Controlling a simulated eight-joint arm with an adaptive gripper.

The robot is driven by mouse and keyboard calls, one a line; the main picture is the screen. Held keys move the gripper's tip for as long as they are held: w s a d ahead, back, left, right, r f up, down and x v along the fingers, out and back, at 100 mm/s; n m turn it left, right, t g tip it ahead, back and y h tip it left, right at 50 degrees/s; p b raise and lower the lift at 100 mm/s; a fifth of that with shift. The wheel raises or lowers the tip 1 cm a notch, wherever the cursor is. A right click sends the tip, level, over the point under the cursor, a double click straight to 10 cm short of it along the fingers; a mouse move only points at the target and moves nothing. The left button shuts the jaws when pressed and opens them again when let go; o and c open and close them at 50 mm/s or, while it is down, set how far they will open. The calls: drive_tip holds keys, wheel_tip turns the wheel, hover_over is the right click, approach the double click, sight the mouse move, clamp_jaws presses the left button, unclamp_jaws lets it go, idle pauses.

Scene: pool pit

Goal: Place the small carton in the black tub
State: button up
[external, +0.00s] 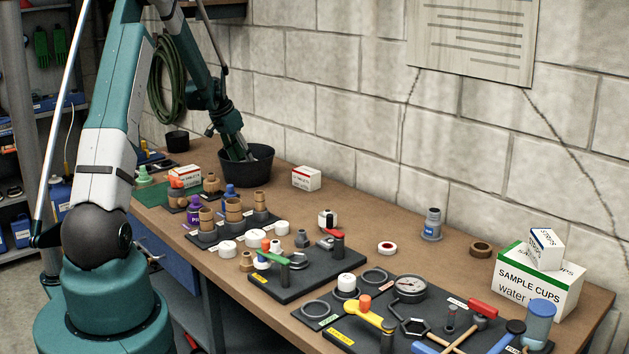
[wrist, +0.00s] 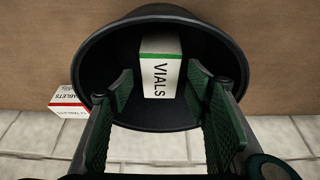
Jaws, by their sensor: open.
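The black tub (external: 258,172) stands on the bench near the wall. It fills the middle of the wrist view as a dark round bowl (wrist: 222,52). A small white carton marked VIALS (wrist: 160,70), with a green stripe, is inside the tub in the wrist view. It is hidden in the external view. My gripper (external: 240,157) reaches down into the tub's mouth, its tips hidden there. In the wrist view the fingers (wrist: 160,85) are open, one on each side of the carton, with gaps visible between them and it.
A white carton marked TABLETS (external: 306,178) stands right of the tub; it also shows in the wrist view (wrist: 70,104). Another red-striped carton (external: 185,176) is to the left. A STRIPS carton (external: 541,247) sits on the SAMPLE CUPS box (external: 535,284). Boards with fittings crowd the bench front.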

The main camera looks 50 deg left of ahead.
drive_tip(key=v, duration=0.8)
drive_tip(key=shift+s+r, duration=0.1)
idle(0.5)
idle(0.4)
drive_tip(key=s+d+r, duration=0.2)
drive_tip(key=d+r, duration=0.4)
drive_tip(key=d, duration=0.6)
drive_tip(key=s+d+r, duration=0.3)
drive_tip(key=d+r, duration=0.3)
drive_tip(key=d, duration=0.5)
drive_tip(key=s+d+r, duration=0.2)
drive_tip(key=d+r, duration=0.3)
drive_tip(key=d, duration=0.7)
drive_tip(key=s+d+f+t, duration=0.1)
drive_tip(key=s+d+t, duration=0.1)
drive_tip(key=s+d, duration=2.1)
drive_tip(key=shift+s+d+f+t, duration=0.15)
drive_tip(key=shift+s+d+t, duration=0.25)
drive_tip(key=shift+d, duration=0.1)
